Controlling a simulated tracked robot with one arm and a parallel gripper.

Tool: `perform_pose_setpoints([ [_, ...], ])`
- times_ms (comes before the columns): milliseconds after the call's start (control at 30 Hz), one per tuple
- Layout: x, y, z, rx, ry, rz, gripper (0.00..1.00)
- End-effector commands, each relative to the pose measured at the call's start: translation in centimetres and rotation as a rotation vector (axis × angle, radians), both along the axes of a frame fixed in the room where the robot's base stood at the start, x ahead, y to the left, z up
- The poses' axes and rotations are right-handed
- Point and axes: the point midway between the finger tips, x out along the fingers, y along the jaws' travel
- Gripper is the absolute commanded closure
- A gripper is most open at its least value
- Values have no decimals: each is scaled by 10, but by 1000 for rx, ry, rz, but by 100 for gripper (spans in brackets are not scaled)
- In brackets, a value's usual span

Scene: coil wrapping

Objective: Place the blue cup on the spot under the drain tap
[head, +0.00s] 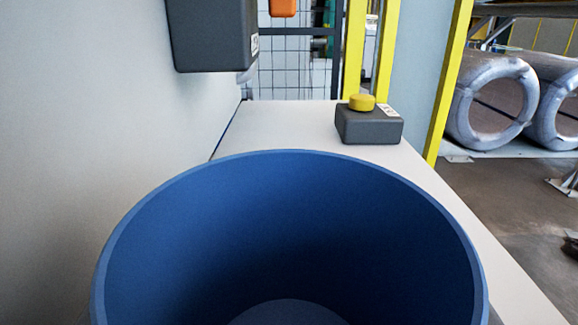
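The blue cup (300,220) is upright and fills the lower middle of the head view, very close to the camera. I look down into it over its rim, and it is empty as far as I can see. Only thin grey slivers of my gripper show at the bottom on both sides of the cup, and the gripper seems shut on it. A dark grey box (212,35) on the left wall has a small pale tap (246,75) at its lower right. The spot under the tap is not visible; the cup hides the near part of the counter.
A pale counter (285,125) runs away along the left wall. A grey box with a yellow button (362,103) stands on it, beyond the cup to the right. A yellow post (447,85), wire fence and wrapped coils (493,100) are farther back. The counter beyond the cup is otherwise clear.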

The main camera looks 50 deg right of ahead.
Motion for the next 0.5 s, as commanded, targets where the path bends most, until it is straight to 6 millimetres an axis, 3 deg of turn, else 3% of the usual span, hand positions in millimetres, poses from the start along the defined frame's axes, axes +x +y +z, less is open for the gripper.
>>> perform_pose_setpoints([
  [267, 11, -13, -2, 1, 4, 1, 69],
  [467, 28, -37, -1, -2, -1, -2, 69],
  [500, 28, -36, -8, 0, 2, 1, 69],
])
